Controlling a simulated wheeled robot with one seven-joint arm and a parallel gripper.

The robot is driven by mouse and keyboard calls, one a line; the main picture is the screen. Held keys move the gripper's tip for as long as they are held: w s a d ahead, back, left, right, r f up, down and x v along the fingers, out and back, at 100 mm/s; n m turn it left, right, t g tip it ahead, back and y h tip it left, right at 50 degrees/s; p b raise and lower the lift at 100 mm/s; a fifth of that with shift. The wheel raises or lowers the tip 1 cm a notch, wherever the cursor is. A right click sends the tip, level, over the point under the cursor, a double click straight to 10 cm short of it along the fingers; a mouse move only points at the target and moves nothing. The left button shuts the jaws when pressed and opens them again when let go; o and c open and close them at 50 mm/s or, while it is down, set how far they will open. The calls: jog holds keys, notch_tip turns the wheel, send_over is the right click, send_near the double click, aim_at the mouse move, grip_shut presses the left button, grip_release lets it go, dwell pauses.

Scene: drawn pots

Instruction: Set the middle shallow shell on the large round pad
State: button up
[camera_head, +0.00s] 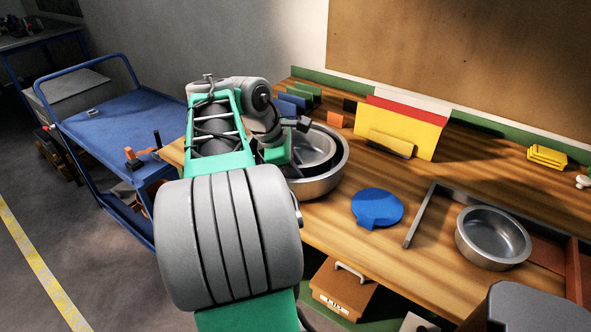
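A nest of shallow round metal shells stands on the wooden bench just right of my arm. The wide outer steel shell (328,181) holds a dark-walled shell (336,157) and a smaller steel shell (312,148). My arm hides their left side, so I cannot tell for certain which is the middle one. A flat round blue pad (377,207) with a short tab lies bare to the right of the nest. My gripper (299,124) appears to be above the nest's far left rim; its fingers are too small and dark to read.
A separate steel pan (493,237) sits at the right, beside a metal angle rail (419,217). A yellow and red panel (403,128) stands behind the pad. A blue cart (115,125) stands left of the bench. Bare wood surrounds the pad.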

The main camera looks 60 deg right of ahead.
jog(key=shift+o, duration=0.8)
jog(key=shift+r, duration=0.35)
jog(key=p+v, duration=0.7)
jog(key=v, duration=0.6)
jog(key=w+a+f+m+t, duration=0.2)
jog(key=w+a+f+t, duration=0.3)
jog(key=w+a, duration=0.7)
jog(key=a+f+m+y, duration=0.1)
jog(key=a+f, duration=0.3)
jog(key=a, duration=0.8)
jog(key=s+a+f+m+t+y, duration=0.1)
jog(key=a+f+y, duration=0.2)
jog(key=a, duration=0.9)
jog(key=shift+s+f+m, duration=0.25)
jog(key=shift+f+m, duration=0.05)
jog(key=shift+f, duration=0.7)
